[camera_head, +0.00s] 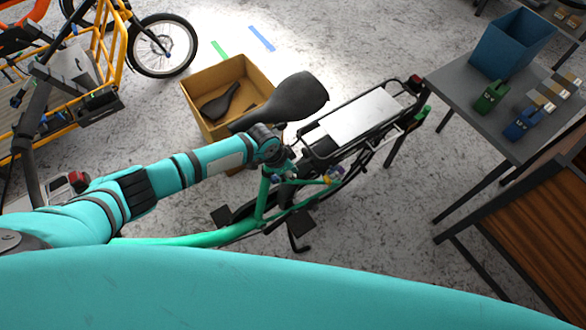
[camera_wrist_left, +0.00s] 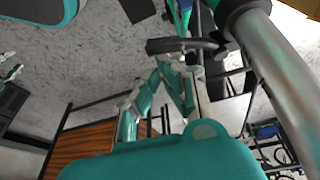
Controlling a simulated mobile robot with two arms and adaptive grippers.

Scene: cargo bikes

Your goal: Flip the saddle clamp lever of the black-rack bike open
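The black-rack bike is green, with its black rack (camera_head: 330,150) behind the black saddle (camera_head: 300,97) in the head view. In the left wrist view the silver seat post (camera_wrist_left: 282,85) crosses the right side, with a dark clamp collar (camera_wrist_left: 235,10) at its end. A dark lever (camera_wrist_left: 178,45) sticks out leftward from the collar. My left gripper (camera_wrist_left: 172,66) has its teal and grey fingers converging close to the lever; I cannot tell if they touch it or how far apart the tips are. In the head view my wrist largely hides the clamp. My right gripper is not in view.
A cardboard box (camera_head: 190,88) holding another dark saddle stands beyond the bike. A grey table (camera_head: 455,85) with a blue bin (camera_head: 512,43) and small boxes is at the right, near a wooden-topped bench (camera_head: 535,225). A yellow cargo bike (camera_head: 108,60) stands at the upper left.

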